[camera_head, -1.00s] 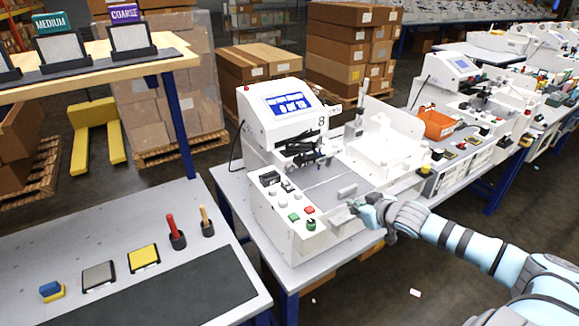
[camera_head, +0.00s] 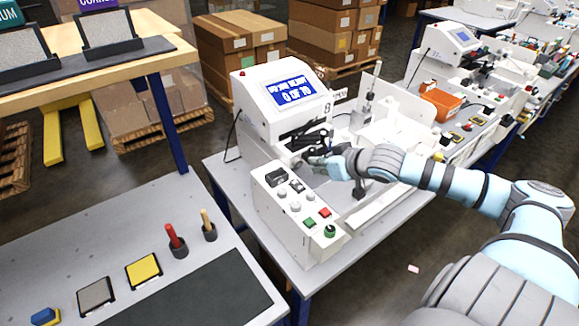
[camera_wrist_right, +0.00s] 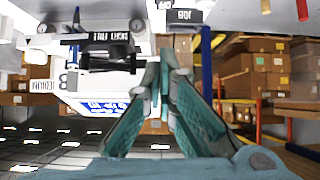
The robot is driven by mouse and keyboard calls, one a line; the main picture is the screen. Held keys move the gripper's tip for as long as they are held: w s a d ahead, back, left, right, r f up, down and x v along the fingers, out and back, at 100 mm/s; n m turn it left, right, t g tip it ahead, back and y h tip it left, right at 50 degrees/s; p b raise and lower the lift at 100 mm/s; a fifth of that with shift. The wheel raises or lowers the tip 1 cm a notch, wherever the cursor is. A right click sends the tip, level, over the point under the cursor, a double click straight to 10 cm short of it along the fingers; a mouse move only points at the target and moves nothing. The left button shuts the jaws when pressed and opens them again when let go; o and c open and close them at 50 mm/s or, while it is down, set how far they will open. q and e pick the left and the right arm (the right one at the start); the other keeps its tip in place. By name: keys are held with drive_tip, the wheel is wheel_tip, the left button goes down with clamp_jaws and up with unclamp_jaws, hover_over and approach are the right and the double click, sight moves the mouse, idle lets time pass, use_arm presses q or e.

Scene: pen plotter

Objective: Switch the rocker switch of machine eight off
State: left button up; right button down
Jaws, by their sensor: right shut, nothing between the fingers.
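Machine eight (camera_head: 262,110) is a white plotter with an "8" on its side and a lit blue screen (camera_head: 291,92) that reads roughly "0 OF 70". Its front control panel (camera_head: 315,245) carries a black switch-like part (camera_head: 275,179), a smaller black-and-white one (camera_head: 297,186), knobs and coloured buttons. I cannot tell which part is the rocker or how it is set. My right gripper (camera_head: 308,161) is shut and empty, just above and behind the panel's far end, apart from the switches. Its closed fingertips (camera_wrist_right: 164,58) show in the right wrist view, near an upside-down "JOG" label (camera_wrist_right: 181,16). My left gripper is out of view.
A green knob (camera_head: 330,231) and a red button (camera_head: 324,212) sit at the panel's near end. A grey bench (camera_head: 60,228) with pads and upright tools stands at left. An orange bin (camera_head: 441,104) stands by the neighbouring machine. Black pen-carriage parts (camera_head: 303,136) lie close behind my gripper.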

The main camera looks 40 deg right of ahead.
drive_tip(key=b, duration=0.1)
hover_over(299, 183)
drive_tip(key=f, duration=0.5)
drive_tip(key=shift+s+a+f, duration=0.1)
drive_tip(key=shift+s+f, duration=0.2)
wheel_tip(299, 183, down, 3)
drive_tip(key=shift+r, duration=0.2)
drive_tip(key=shift+w+f, duration=0.15)
drive_tip(key=shift+f, duration=0.4)
use_arm(q)
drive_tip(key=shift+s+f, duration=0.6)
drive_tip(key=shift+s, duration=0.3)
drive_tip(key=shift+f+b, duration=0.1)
drive_tip(key=shift+b, duration=0.2)
use_arm(e)
drive_tip(key=shift+w, duration=0.1)
